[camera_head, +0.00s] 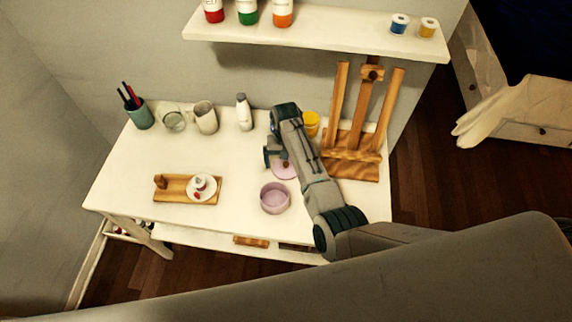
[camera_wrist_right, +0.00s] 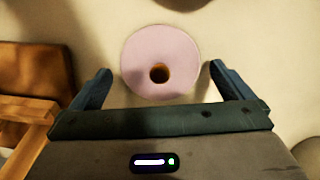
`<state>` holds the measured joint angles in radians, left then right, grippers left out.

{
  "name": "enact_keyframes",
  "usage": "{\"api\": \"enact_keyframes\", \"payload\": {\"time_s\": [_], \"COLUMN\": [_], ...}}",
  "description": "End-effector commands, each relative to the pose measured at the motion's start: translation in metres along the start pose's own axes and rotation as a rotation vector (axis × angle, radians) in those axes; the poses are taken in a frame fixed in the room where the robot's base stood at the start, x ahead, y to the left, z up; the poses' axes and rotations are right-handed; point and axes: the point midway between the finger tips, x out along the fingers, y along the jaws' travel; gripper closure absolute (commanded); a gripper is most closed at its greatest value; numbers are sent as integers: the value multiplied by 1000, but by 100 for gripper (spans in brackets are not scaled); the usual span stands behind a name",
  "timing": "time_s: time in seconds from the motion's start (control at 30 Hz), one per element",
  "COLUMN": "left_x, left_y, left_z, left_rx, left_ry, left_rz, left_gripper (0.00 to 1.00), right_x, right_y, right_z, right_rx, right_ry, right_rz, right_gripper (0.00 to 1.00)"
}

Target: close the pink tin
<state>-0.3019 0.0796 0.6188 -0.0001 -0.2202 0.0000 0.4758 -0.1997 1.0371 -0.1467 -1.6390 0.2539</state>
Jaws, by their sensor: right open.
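The pink tin (camera_head: 274,199) stands open on the white table, and I can see into it. Its round pink lid (camera_head: 285,172) lies on the table just behind the tin, partly hidden under my right arm. In the right wrist view the lid (camera_wrist_right: 138,62) shows as a pink disc with a brown knob (camera_wrist_right: 159,73) at its middle. My right gripper (camera_head: 270,158) is over the lid. In the right wrist view its two fingers (camera_wrist_right: 160,80) are apart on either side of the lid, with nothing held. My left gripper is not in view.
A wooden easel (camera_head: 362,130) and a yellow cup (camera_head: 311,124) stand right of my right arm. A wooden board (camera_head: 172,189) with a small plate (camera_head: 209,193) lies left of the tin. A white bottle (camera_head: 244,114), mugs and a pen cup (camera_head: 141,116) line the back.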

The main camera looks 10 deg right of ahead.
Motion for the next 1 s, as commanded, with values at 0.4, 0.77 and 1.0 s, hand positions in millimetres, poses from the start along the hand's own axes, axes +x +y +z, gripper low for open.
{"api": "enact_keyframes", "payload": {"time_s": [0.4, 0.77, 1.0], "left_x": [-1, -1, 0], "left_y": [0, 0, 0], "left_z": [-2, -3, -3], "left_rx": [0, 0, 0], "left_ry": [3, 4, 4], "left_rz": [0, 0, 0], "left_gripper": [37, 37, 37], "right_x": [9, 8, 5], "right_y": [0, 0, 0], "right_z": [0, 0, 0], "right_rx": [0, 0, 0], "right_ry": [0, 0, 2], "right_rz": [0, 0, 0], "right_gripper": [0, 43, 43]}}
